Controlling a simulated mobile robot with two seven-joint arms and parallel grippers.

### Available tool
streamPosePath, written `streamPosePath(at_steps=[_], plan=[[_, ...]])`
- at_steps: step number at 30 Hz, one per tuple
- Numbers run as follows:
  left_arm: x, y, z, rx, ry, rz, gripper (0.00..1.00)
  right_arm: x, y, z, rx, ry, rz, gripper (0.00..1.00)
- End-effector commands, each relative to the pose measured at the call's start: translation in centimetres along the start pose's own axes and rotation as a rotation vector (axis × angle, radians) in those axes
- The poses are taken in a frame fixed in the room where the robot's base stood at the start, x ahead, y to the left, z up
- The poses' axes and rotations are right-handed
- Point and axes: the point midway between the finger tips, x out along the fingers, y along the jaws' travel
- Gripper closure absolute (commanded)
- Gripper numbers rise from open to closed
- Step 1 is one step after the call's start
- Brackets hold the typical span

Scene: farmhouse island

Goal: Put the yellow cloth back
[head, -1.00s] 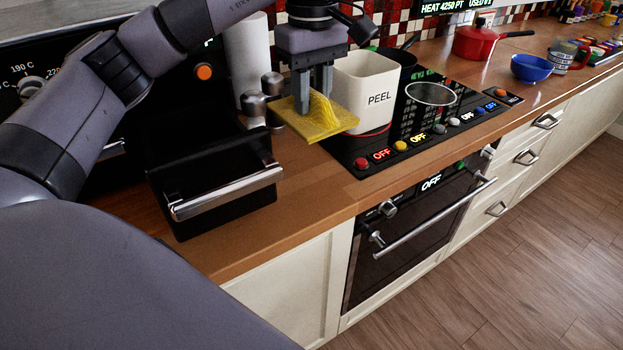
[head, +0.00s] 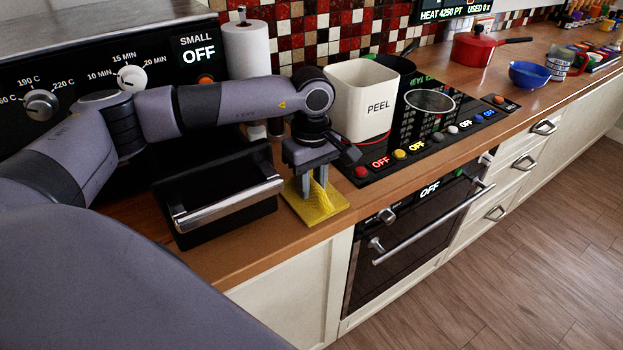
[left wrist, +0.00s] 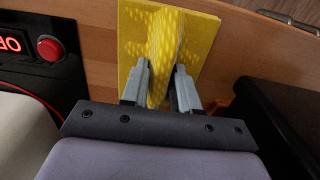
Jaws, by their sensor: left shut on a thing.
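The yellow cloth (head: 324,209) is at the wooden counter's front edge, between the black drawer and the stove. My left gripper (head: 317,190) points down and is shut on a raised fold in the cloth's middle. In the left wrist view the cloth (left wrist: 190,30) shows its fold pinched between the two fingers of the gripper (left wrist: 160,85). The cloth looks flat around the fold and on or just above the wood; I cannot tell if it touches. My right gripper is not in view.
A black drawer with a steel handle (head: 228,204) sticks out left of the cloth. A white PEEL bin (head: 362,100) and the stove with a round strainer (head: 430,101) are to the right. A paper towel roll (head: 247,55) stands behind. Bare counter (head: 250,240) lies in front of the drawer.

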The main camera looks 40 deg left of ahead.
Motion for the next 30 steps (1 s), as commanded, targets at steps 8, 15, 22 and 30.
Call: streamPosePath(at_steps=[8,15,22,30], plan=[[0.3,0.1,0.0,0.0,0.0,0.002,0.95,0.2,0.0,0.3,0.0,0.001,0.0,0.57],[0.3,0.1,0.0,0.0,0.0,0.001,0.45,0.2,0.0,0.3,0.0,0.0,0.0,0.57],[0.2,0.0,0.0,0.0,0.0,0.001,0.45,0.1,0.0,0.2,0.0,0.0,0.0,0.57],[-2.4,0.1,0.0,0.0,0.001,0.007,0.45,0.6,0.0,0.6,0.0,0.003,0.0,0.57]])
